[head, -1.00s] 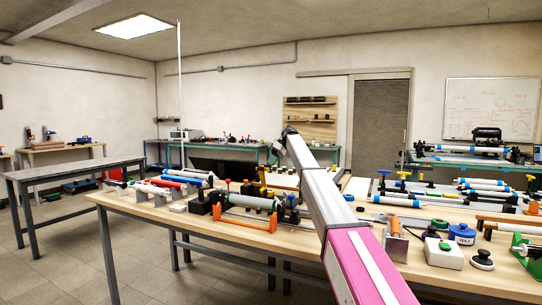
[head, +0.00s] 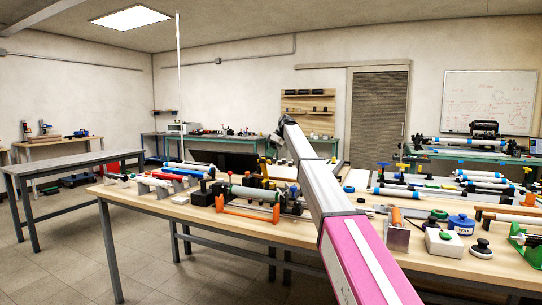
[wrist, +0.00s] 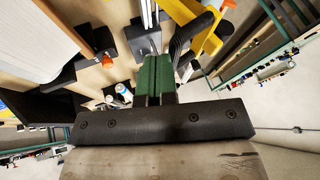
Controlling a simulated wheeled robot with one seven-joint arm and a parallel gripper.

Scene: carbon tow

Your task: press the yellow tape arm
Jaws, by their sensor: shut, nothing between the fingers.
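The yellow tape arm (wrist: 198,22) shows in the wrist view at the top, right of centre, as an angled yellow bracket with a black curved part beside it. My gripper (wrist: 154,62) has green fingers, shut together and empty, just left of and below the yellow arm in the wrist view. I cannot tell whether they touch it. In the head view the fingers are hidden beyond my arm's far end.
A black stand with an orange knob (wrist: 107,62) is left of the fingers. The wooden workbench (head: 300,232) is crowded: an orange cradle (head: 250,214) with a green roller, a white box with a green button (head: 443,243), and a blue tape roll (head: 460,224). The floor at front left is clear.

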